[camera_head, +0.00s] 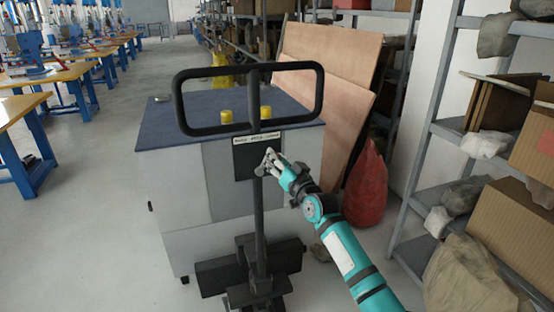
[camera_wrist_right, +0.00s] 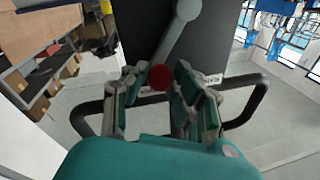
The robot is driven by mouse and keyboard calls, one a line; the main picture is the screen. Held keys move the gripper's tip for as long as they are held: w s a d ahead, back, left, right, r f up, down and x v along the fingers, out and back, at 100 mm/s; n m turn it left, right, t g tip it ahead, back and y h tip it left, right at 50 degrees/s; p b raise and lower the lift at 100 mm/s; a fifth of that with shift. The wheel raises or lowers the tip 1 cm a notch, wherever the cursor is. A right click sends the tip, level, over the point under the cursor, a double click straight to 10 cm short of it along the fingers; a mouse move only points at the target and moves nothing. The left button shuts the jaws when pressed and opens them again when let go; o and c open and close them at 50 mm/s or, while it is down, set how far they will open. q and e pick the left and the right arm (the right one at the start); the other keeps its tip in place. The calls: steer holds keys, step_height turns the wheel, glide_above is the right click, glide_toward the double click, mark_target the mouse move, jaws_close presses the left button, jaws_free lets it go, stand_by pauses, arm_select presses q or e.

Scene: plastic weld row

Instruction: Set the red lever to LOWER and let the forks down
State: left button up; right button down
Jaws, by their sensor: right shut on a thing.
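The black looped handle (camera_head: 179,102) stands upright on a dark post (camera_head: 259,225). A small label plate (camera_head: 272,138) is on the dark panel behind it; its lettering is too small to read surely. My right gripper (camera_head: 268,163) is at the front of this panel, below the label. In the wrist view my right gripper (camera_wrist_right: 161,76) is closed around the red knob (camera_wrist_right: 159,77) of the lever, whose grey rod (camera_wrist_right: 173,40) runs up in that picture. In the head view the gripper hides the knob. The forks cannot be made out clearly. My left gripper is out of view.
A grey cabinet-like block with a dark blue top (camera_head: 165,125) stands behind the handle, with yellow cylinders (camera_head: 226,116) on it. A red sack (camera_head: 366,190) and leaning boards (camera_head: 335,95) are to the right, then shelving (camera_head: 430,130). Floor (camera_head: 90,240) is free at left.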

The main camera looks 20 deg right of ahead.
steer(key=c, duration=1)
jaws_free()
steer(key=shift+d, duration=0.1)
steer(key=v, duration=1.2)
